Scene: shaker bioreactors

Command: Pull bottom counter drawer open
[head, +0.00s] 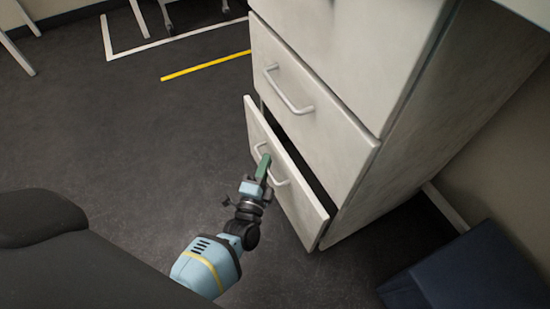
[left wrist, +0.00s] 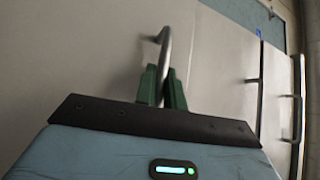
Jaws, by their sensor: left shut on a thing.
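The white bottom counter drawer (head: 298,203) stands partly open, with a dark gap above its front. My left gripper (head: 263,168) is shut on the drawer's bar handle (head: 284,180). In the left wrist view, the green fingers of my left gripper (left wrist: 162,88) close around the metal handle (left wrist: 164,44), in front of the pale drawer front (left wrist: 100,65). The drawer's inside is mostly hidden. My right gripper is not in view.
The drawer above (head: 310,120) is shut and has its own bar handle (head: 287,92). A dark blue box (head: 470,275) stands on the floor at the lower right. The dark floor (head: 130,130) left of the drawer is clear, with a yellow line (head: 205,65) behind.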

